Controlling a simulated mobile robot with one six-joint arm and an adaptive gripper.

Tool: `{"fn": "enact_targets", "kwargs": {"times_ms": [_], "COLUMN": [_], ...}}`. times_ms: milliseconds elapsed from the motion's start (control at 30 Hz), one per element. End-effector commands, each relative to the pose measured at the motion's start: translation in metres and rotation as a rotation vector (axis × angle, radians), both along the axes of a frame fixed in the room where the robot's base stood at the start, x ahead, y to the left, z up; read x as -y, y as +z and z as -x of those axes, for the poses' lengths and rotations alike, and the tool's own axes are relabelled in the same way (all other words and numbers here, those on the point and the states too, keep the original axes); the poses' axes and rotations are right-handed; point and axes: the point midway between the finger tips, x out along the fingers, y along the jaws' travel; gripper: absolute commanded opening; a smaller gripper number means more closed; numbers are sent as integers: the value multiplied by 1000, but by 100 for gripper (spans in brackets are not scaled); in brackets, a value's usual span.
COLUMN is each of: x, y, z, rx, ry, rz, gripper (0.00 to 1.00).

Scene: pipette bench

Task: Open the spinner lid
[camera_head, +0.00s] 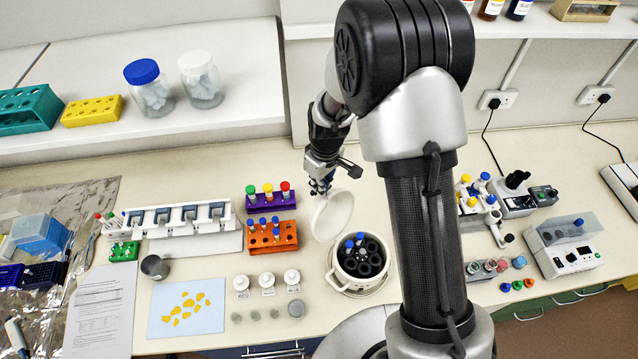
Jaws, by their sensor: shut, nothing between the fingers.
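The spinner (341,284) is a round cream-white pot on the bench. Its black rotor (361,262) is exposed and holds several tubes, two with blue caps. The spinner lid (331,216) is a white disc that stands raised and tilted up at the back-left of the pot, clear of the rotor. My gripper (320,187) is shut and empty just above the lid's upper left edge. I cannot tell whether the fingertips touch the lid. My arm hides the bench to the right of the spinner.
An orange rack (285,241) and a purple rack (265,202) with capped tubes stand left of the spinner. White-capped bottles (267,281) stand at its front left. Several small devices, including a white box (572,262), stand to the right. A shelf (250,78) overhangs the back.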

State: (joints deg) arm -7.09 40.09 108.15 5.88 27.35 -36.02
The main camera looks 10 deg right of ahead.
Motion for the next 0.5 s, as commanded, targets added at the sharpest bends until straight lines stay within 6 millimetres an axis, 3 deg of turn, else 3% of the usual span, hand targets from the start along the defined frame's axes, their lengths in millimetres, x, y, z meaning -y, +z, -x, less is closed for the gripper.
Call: {"fn": "enact_targets", "kwargs": {"times_ms": [400, 500], "x": [44, 44], "y": [11, 13], "z": [56, 56], "rx": [1, 0], "ry": [-2, 0], "rz": [0, 0], "gripper": [0, 0]}}
